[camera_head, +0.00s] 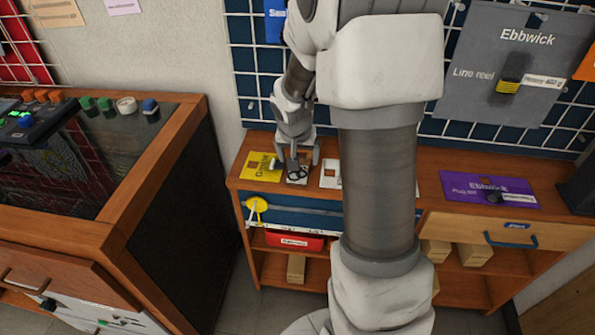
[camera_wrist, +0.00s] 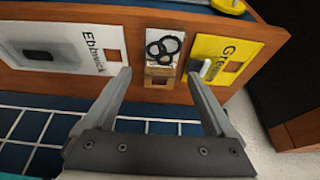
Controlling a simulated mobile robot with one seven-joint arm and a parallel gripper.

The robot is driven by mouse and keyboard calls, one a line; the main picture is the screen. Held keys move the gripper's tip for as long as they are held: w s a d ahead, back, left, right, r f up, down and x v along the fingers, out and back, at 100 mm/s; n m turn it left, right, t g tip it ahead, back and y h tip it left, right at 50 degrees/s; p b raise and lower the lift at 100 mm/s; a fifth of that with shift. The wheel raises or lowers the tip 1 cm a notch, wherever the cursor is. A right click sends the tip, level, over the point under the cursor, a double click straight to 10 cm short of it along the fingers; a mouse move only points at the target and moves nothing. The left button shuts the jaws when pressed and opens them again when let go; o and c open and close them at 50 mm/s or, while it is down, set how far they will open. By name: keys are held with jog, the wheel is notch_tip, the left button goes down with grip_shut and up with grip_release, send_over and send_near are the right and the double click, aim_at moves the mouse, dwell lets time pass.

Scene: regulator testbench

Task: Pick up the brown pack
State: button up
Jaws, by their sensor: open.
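A small brown pack (camera_wrist: 158,78) with a white face bearing black rings is on the shelf top in the wrist view, between a white Ebbwick pack and a yellow pack. In the head view its white face (camera_head: 298,178) shows just below my gripper (camera_head: 299,158). My gripper is open; in the wrist view its two fingertips (camera_wrist: 159,74) appear on either side of the pack, with nothing held. I cannot tell whether the fingers touch it. Several plain brown boxes (camera_head: 296,268) also sit on the lower shelves.
A blue wire-grid wall (camera_head: 258,92) rises behind the shelf. A purple Ebbwick pack (camera_head: 487,190) lies farther right. A wooden bench (camera_head: 150,175) stands left.

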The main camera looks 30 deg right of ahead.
jog(key=shift+b+x, duration=0.85)
jog(key=shift+x, duration=1.75)
jog(key=shift+a+f, duration=0.15)
jog(key=shift+f, duration=0.05)
jog(key=c, duration=1.2)
jog(key=shift+c, duration=0.2)
jog(key=shift+r, duration=0.25)
